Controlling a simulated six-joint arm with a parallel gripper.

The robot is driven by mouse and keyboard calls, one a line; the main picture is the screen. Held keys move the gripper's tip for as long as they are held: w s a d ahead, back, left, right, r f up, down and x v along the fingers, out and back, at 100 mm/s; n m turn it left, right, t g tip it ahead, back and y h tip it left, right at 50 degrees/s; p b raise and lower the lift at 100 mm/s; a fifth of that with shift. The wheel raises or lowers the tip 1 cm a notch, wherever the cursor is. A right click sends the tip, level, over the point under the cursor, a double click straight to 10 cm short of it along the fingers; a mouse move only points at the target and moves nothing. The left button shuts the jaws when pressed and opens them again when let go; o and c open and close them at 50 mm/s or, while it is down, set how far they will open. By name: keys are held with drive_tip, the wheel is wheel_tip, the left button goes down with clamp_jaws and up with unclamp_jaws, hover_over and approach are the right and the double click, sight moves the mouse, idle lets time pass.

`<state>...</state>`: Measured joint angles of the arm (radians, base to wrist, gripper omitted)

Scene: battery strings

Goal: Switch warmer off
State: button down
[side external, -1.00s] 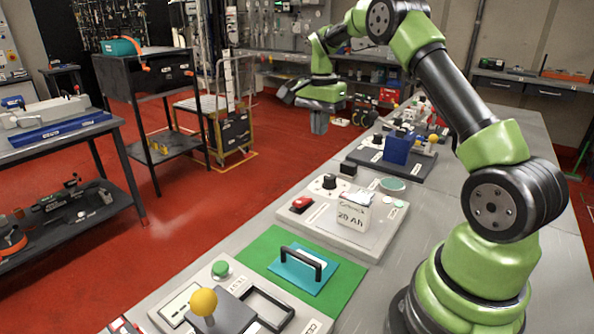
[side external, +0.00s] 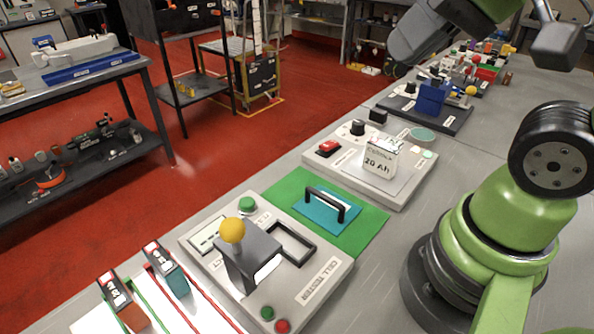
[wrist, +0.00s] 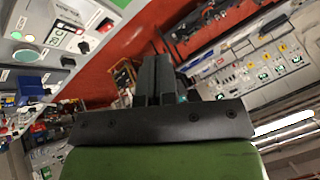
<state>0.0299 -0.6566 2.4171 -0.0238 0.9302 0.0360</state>
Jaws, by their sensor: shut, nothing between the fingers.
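The warmer looks to be the pale board (side external: 345,180) beyond the green mat in the side view. I cannot tell the switch's on or off position. The wrist view shows a similar board at upper left, with a red switch (wrist: 107,25) and a knob (wrist: 83,47). My gripper (wrist: 158,62) has its dark fingers together and empty.
A green mat with a teal handled plate (side external: 325,212) lies nearer the side camera. A cell tester (side external: 325,285) with a yellow-balled lever (side external: 232,231) stands in front of it. A blue block (side external: 432,97) on a dark board is behind. Grey bench shows at right.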

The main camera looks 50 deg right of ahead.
drive_tip(key=c, duration=1.8)
unclamp_jaws()
drive_tip(key=shift+s+a+f+n, duration=0.2)
drive_tip(key=shift+s+f+n, duration=0.1)
drive_tip(key=shift+s, duration=0.3)
drive_tip(key=o, duration=0.4)
drive_tip(key=shift+c, duration=0.2)
drive_tip(key=o, duration=0.5)
drive_tip(key=shift+w+d+r+m, duration=0.1)
drive_tip(key=shift+w+d+m, duration=0.15)
drive_tip(key=shift+w, duration=0.35)
drive_tip(key=shift+w+d+r+m, duration=0.15)
drive_tip(key=shift+w+m, duration=0.2)
drive_tip(key=shift+w, duration=0.2)
drive_tip(key=m+g+h, duration=0.2)
drive_tip(key=m+g, duration=0.5)
drive_tip(key=m, duration=0.6)
hover_over(331, 143)
wheel_tip(331, 143, down, 19)
wheel_tip(331, 143, down, 10)
drive_tip(key=shift+f, duration=0.15)
